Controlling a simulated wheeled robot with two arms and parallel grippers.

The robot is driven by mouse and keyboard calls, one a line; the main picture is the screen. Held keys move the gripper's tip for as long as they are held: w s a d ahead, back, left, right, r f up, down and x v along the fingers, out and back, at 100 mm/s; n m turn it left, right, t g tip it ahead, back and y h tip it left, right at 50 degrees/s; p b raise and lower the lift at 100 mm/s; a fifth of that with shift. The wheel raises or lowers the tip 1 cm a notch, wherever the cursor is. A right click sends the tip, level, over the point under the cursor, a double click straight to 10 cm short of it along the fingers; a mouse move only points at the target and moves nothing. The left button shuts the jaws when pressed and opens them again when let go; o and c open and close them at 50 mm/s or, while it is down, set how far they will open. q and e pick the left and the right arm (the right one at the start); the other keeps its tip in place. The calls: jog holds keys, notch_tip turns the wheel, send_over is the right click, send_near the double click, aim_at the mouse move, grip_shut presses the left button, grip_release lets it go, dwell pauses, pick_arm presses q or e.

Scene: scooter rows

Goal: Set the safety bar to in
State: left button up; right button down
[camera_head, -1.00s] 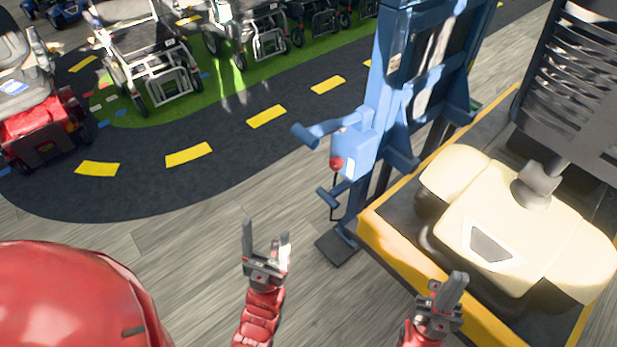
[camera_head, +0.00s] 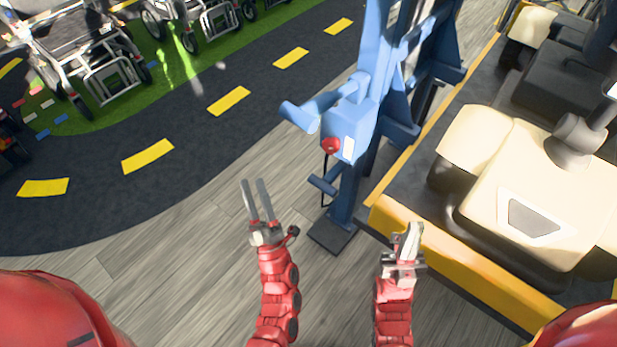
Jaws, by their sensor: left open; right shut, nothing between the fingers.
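A blue lift stand (camera_head: 375,80) rises right of centre in the head view. A thick blue bar (camera_head: 312,108) juts from it to the left, above a box with a red button (camera_head: 331,146). A smaller blue bar (camera_head: 322,184) sticks out lower down. I cannot tell for certain which of these is the safety bar. My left gripper (camera_head: 257,184) is open and empty, below and left of both bars and apart from them in the picture. My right gripper (camera_head: 412,228) is shut and empty, in front of the yellow platform edge.
A yellow-edged platform (camera_head: 465,262) beside the stand carries a cream scooter (camera_head: 520,185). A black cable hangs below the red button. A dark road mat (camera_head: 185,125) with yellow dashes lies left. Wheeled frames (camera_head: 92,62) stand on green at the back. Bare wood floor lies around my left gripper.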

pick_arm(q)
jog(key=w+d+f+n+g+h+b, duration=0.25)
jog(key=d+f, duration=0.25)
jog(key=f, duration=0.3)
jog(key=w+d+f+n+g+h+b, duration=0.1)
jog(key=d+f+h+b, duration=0.15)
jog(key=d+f, duration=0.45)
jog(key=w+d+f+n+g+h+b, duration=0.15)
jog(key=d+f+b, duration=0.25)
jog(key=f, duration=0.6)
jog(key=x, duration=1.7)
jog(key=shift+w+b, duration=0.2)
jog(key=shift+b, duration=0.25)
jog(key=shift+h, duration=0.25)
grip_shut()
jog(key=shift+m, duration=0.3)
